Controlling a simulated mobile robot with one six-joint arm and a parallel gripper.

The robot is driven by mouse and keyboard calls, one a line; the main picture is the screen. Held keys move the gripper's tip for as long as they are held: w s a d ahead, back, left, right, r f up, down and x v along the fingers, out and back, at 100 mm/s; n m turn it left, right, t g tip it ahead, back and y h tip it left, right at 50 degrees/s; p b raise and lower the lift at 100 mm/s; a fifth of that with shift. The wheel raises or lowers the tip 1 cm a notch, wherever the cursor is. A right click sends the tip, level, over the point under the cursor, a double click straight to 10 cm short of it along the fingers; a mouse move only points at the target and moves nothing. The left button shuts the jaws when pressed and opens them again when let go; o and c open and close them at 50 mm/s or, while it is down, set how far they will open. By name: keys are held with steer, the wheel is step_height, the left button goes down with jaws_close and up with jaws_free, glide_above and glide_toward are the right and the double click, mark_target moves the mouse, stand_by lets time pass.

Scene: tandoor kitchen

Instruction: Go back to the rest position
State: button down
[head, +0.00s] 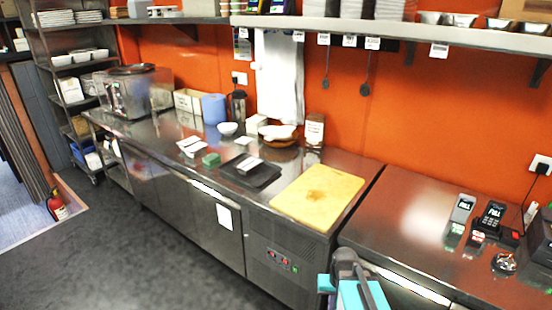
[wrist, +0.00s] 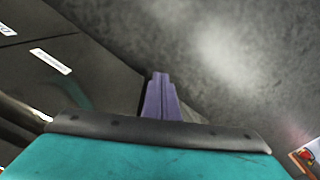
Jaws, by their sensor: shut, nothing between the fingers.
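My gripper (wrist: 159,76) shows in the middle of the wrist view. Its two purple-grey fingers lie together with nothing between them. They point out over bare grey floor, clear of any object. The teal and black parts of my own arm fill the bottom of the wrist view. Grey and teal parts of my arm also show at the bottom of the head view, in front of the steel counter (head: 165,180). The fingers cannot be made out clearly there.
A yellow cutting board (head: 317,193), a black tray (head: 250,170) and a white bowl (head: 228,128) sit on the counter. Handheld devices (head: 463,208) lie on the right counter. A red fire extinguisher (head: 57,205) stands at the left. The dark floor (head: 130,265) is clear.

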steer(key=s+a+f+g+b, duration=0.2)
steer(key=s+f+g+b, duration=0.4)
steer(key=s+f, duration=2.1)
steer(key=shift+s+a+f+n+b, duration=0.15)
steer(key=shift+s+f+n+b, duration=0.2)
steer(key=shift+f+b, duration=1.3)
steer(key=shift+w+r+b, duration=0.1)
steer(key=shift+r+b, duration=0.35)
steer(key=shift+r, duration=0.05)
